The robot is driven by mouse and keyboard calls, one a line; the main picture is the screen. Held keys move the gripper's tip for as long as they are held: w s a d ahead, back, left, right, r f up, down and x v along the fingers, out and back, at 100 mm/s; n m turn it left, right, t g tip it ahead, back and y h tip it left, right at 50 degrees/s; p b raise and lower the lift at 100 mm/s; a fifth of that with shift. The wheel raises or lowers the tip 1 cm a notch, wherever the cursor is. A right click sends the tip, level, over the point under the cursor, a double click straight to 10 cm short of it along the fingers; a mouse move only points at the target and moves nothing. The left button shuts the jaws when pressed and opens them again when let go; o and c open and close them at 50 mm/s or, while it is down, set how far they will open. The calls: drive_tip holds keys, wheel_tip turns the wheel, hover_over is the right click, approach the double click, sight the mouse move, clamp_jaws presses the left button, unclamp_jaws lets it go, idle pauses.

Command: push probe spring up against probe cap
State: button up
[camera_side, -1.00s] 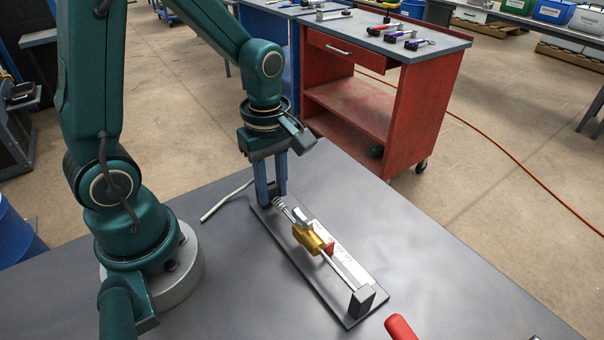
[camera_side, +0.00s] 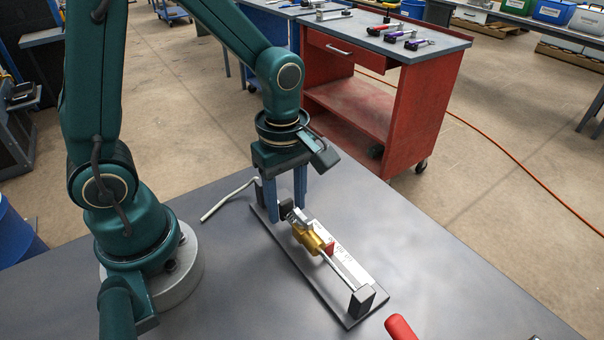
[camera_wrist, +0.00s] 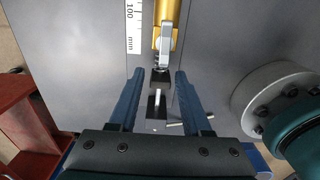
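A gold probe body (camera_side: 308,239) sits on a thin rod above a dark baseplate (camera_side: 283,255). A silver fitting (camera_side: 297,219) is at its left end; I cannot tell for sure whether this is the probe cap. The gold body (camera_wrist: 167,14) and silver fitting (camera_wrist: 165,45) also show in the wrist view.
A dark end block (camera_side: 259,191) stands behind my gripper and another (camera_side: 362,300) at the near end. A white millimetre scale (camera_side: 345,262) runs beside the rod. A bent pale rod (camera_side: 226,200) lies left; a red handle (camera_side: 399,327) is at front.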

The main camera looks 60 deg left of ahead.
sight(288, 201)
idle(0.3)
drive_tip(key=shift+r, duration=2.6)
drive_tip(key=shift+w+r, duration=0.1)
drive_tip(key=shift+r, duration=0.1)
drive_tip(key=s+r+m+t, duration=0.5)
drive_tip(key=s+r+m, duration=0.1)
drive_tip(key=m, duration=1.2)
drive_tip(key=shift+a+t, duration=0.3)
